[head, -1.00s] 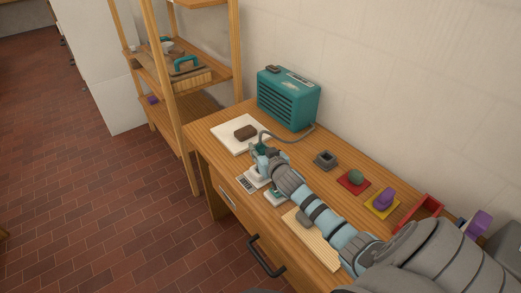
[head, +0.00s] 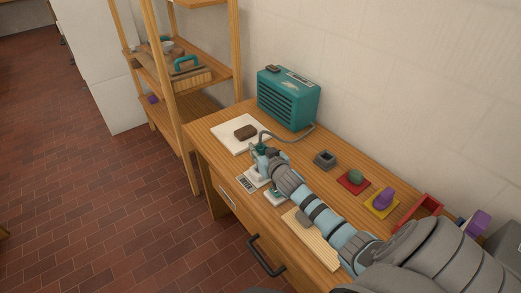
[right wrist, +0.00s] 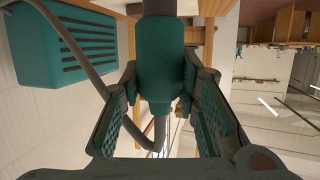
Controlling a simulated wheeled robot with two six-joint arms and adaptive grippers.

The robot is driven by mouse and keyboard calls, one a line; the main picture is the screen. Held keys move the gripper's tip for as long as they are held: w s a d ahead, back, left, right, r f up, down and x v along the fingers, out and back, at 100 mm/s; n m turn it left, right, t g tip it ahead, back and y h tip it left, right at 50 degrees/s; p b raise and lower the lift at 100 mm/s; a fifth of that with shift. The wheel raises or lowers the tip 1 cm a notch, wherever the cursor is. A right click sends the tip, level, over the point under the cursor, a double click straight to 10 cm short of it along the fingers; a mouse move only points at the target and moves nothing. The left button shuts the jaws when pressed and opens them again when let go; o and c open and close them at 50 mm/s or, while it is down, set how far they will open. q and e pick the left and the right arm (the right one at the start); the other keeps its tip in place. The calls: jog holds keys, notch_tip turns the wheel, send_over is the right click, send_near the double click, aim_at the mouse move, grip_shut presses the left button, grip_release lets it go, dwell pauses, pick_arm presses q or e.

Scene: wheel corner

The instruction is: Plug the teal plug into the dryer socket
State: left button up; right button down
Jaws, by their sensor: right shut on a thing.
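The teal plug (right wrist: 160,65) is between the fingers of my right gripper (right wrist: 162,82) in the right wrist view, with a grey cord on it. In the head view my right gripper (head: 262,158) is shut on the plug above the far-left part of the desk; fingers and arm partly hide it. The cord runs to the teal slatted dryer box (head: 288,98) at the back. A white piece with a grey panel (head: 246,183) lies below the gripper, and a white-and-teal piece (head: 276,196) beside it. I cannot tell which is the dryer socket. My left gripper is not in view.
A white board (head: 232,138) with a brown block (head: 245,132) lies at the desk's far end. A grey square block (head: 325,159), a red mat (head: 354,182) and a yellow mat (head: 382,204) stand along the wall side. A wooden shelf (head: 180,95) stands beyond.

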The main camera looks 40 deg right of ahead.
jog(key=shift+f+b, duration=1.65)
jog(key=shift+f, duration=0.4)
jog(key=c, duration=1.2)
grip_release()
jog(key=shift+o, duration=0.2)
jog(key=v, duration=1.2)
jog(key=shift+a+r, duration=0.1)
jog(key=shift+s, duration=0.1)
